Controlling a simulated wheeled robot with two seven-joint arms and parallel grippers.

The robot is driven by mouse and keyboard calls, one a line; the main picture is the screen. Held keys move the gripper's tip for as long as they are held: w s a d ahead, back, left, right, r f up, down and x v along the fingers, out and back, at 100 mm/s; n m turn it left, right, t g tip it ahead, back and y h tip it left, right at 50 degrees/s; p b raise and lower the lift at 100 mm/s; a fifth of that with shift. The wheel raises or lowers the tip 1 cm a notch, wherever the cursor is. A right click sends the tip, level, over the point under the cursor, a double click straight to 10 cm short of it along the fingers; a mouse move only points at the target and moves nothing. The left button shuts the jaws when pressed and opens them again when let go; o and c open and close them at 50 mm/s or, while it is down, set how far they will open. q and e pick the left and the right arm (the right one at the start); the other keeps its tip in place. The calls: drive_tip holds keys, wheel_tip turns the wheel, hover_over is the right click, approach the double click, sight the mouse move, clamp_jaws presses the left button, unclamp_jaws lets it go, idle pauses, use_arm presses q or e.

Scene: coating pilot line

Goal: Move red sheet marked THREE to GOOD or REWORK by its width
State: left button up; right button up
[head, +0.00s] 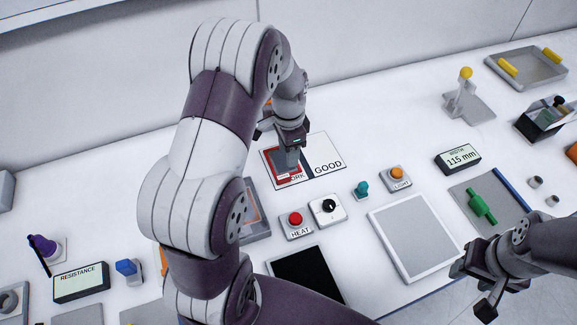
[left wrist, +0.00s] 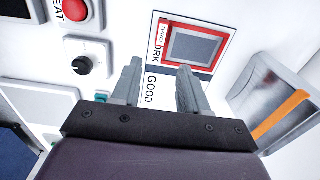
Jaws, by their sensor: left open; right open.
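The red sheet (head: 273,168) has a grey middle and lies flat on the REWORK half of the black-and-white sorting card (head: 323,154). In the left wrist view the sheet (left wrist: 195,47) covers part of the word, leaving "ORK" readable. A small white label sits on its edge, its text too small to read surely. The GOOD half is bare. My left gripper (head: 287,158) is over the sheet, its fingers (left wrist: 158,82) apart with nothing between them. The width display (head: 460,158) reads 115 mm. My right gripper (head: 482,275) is open and empty at the lower right.
The HEAT button (head: 296,220), a black knob (head: 328,207), a teal knob (head: 361,188) and the LIGHT button (head: 397,174) stand near the card. A green-handled tool (head: 481,206) lies on a grey plate at right. A white-framed panel (head: 413,238) is in front.

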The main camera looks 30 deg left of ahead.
use_arm(q)
drive_tip(key=s+d+r+n, duration=0.2)
drive_tip(key=s+d+n, duration=0.2)
drive_tip(key=s, duration=0.2)
drive_tip(key=s+d+r+n+t, duration=0.1)
drive_tip(key=s+d+r+n, duration=0.2)
drive_tip(key=s, duration=0.4)
drive_tip(key=shift+s+d+r+n, duration=0.2)
drive_tip(key=shift+d+r+n, duration=0.05)
drive_tip(key=shift+d+n, duration=0.3)
drive_tip(key=shift+s, duration=0.1)
